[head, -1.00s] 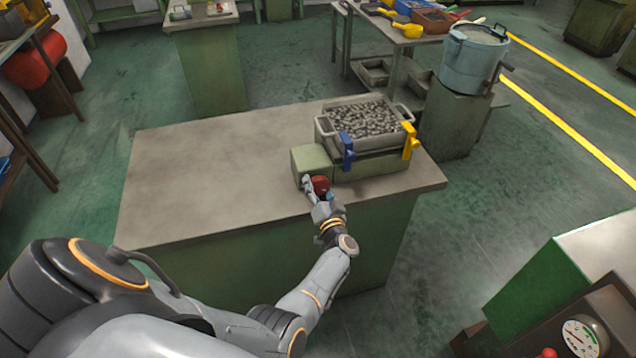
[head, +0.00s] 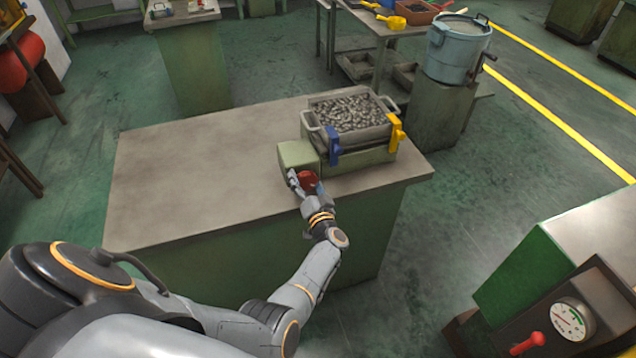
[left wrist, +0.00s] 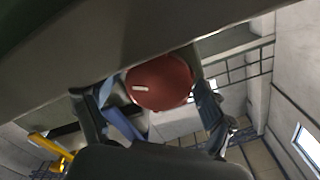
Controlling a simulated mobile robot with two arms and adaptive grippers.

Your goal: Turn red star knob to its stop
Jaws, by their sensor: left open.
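The red knob (head: 308,182) is on the front of the pale green box (head: 297,155) at the front edge of the workbench. My left gripper (head: 307,187) is open at the knob, with one finger on each side of it. In the left wrist view the round red knob (left wrist: 160,82) carries a short white mark on its face and sits between the open fingers of the left gripper (left wrist: 150,105). A gap shows by the right finger; I cannot tell whether either finger touches. My right gripper is not in view.
A tray of small metal parts (head: 350,113) with a blue clamp (head: 333,146) and a yellow clamp (head: 396,132) stands behind the knob. The left of the workbench (head: 190,170) is bare. A gauge panel (head: 570,318) is at lower right.

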